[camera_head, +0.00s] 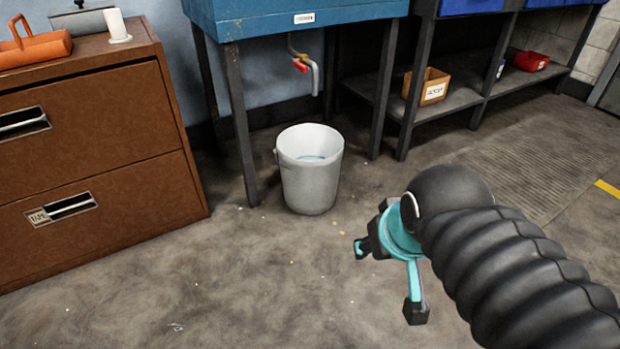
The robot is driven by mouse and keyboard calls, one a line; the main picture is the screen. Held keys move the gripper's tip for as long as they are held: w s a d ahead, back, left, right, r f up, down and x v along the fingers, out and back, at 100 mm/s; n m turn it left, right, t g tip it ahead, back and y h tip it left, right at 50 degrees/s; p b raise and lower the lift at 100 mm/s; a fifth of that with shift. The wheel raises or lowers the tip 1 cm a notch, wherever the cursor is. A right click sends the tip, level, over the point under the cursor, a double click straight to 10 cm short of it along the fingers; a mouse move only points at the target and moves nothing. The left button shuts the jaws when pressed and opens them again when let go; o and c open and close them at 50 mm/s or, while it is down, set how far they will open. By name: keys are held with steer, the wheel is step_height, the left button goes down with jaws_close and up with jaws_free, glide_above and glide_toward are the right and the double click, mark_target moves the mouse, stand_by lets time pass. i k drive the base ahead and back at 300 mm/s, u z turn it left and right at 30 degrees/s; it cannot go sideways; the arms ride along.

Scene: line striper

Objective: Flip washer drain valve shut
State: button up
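The drain valve has a small red handle (299,65) on a grey pipe (315,78) that hangs under the blue washer basin (290,18). The pipe's open end points down above a white bucket (310,185). The bucket stands on the floor with some bluish liquid inside. The handle is too small to tell its exact position. My gripper (388,280) is at the right front, low over the floor, with its teal and black fingers spread apart. It is empty and well apart from the valve and bucket.
A brown drawer cabinet (100,150) stands at the left. Dark legs (240,125) of the basin stand beside the bucket. A dark shelf (455,100) at the right holds a cardboard box (427,88) and a red bin (531,61). The floor (250,285) in front is clear.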

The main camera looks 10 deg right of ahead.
mark_target(297, 65)
steer(key=k, duration=0.6)
steer(key=z, duration=0.15)
steer(key=i, duration=1.55)
steer(key=u, duration=0.3)
